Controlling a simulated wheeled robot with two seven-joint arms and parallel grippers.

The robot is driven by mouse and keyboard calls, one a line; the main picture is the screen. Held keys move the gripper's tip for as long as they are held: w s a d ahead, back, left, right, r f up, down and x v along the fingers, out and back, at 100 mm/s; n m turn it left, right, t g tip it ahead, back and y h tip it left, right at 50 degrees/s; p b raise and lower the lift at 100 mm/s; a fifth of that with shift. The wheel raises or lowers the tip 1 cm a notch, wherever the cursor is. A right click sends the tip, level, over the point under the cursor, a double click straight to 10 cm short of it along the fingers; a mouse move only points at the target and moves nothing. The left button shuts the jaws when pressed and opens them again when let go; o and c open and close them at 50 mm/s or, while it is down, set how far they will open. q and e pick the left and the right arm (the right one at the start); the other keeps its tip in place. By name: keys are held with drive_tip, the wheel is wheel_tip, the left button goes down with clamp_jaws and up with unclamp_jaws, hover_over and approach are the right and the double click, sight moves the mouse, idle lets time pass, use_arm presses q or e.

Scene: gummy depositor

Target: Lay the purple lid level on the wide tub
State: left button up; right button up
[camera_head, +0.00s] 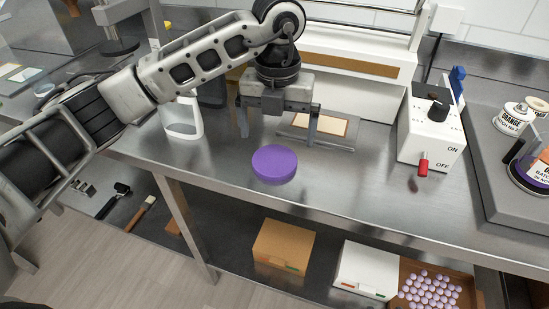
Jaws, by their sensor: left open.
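The purple lid (274,165), a round flat disc, lies level on the steel bench near its front edge. My left gripper (278,132) is open above and just behind the lid, fingers pointing down, one toward each side. Nothing is between its fingers, and it looks apart from the lid. I cannot make out for certain which container is the wide tub. A labelled tub with purple on it (532,174) is cut off at the right edge. My right gripper is not in view.
A white control box (432,130) with a red ON/OFF lever stands right of the gripper. A framed plate (317,131) lies behind it; a white handled jug (182,120) stands left. Boxes (283,247) sit on the lower shelf.

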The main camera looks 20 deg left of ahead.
sight(274, 161)
use_arm(q)
drive_tip(key=shift+s+a+f+p, duration=0.15)
drive_tip(key=shift+f+p, duration=0.2)
drive_tip(key=shift+f, duration=1.3)
drive_tip(key=shift+a+f+p, duration=0.1)
drive_tip(key=shift+f+p, duration=0.2)
drive_tip(key=shift+f, duration=1.3)
drive_tip(key=c, duration=0.9)
